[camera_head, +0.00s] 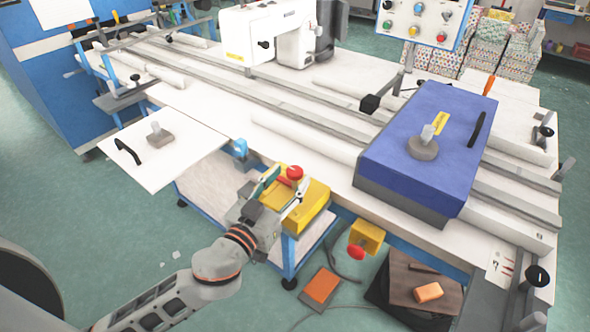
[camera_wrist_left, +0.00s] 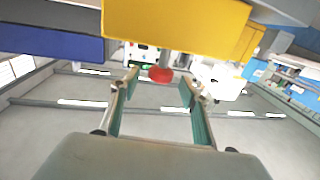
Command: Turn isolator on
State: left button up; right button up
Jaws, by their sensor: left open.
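A yellow box (camera_head: 312,209) with a red knob (camera_head: 295,172) is fixed at the front edge of the long table. No readable label shows whether it is the isolator. My left gripper (camera_head: 288,182) is open at this box, and its two green-padded fingers reach toward the knob. In the left wrist view, the red knob (camera_wrist_left: 160,74) shows between the fingertips (camera_wrist_left: 160,86), below the yellow box (camera_wrist_left: 180,28). No contact is visible. A second yellow box (camera_head: 366,235) with a red knob (camera_head: 356,253) hangs lower, to the right. My right gripper is out of view.
The long white table carries rails, a sewing machine (camera_head: 275,32) and a blue press-like box (camera_head: 428,140). A control panel (camera_head: 425,22) stands behind. A white board (camera_head: 175,155) juts out at left. An orange pedal (camera_head: 320,285) and cables lie on the floor.

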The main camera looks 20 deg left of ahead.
pick_arm(q)
jog(key=shift+w+d, duration=0.2)
jog(key=shift+w, duration=0.7)
jog(key=shift+w+d, duration=0.15)
jog(key=shift+w, duration=0.7)
jog(key=shift+c, duration=0.3)
grip_shut()
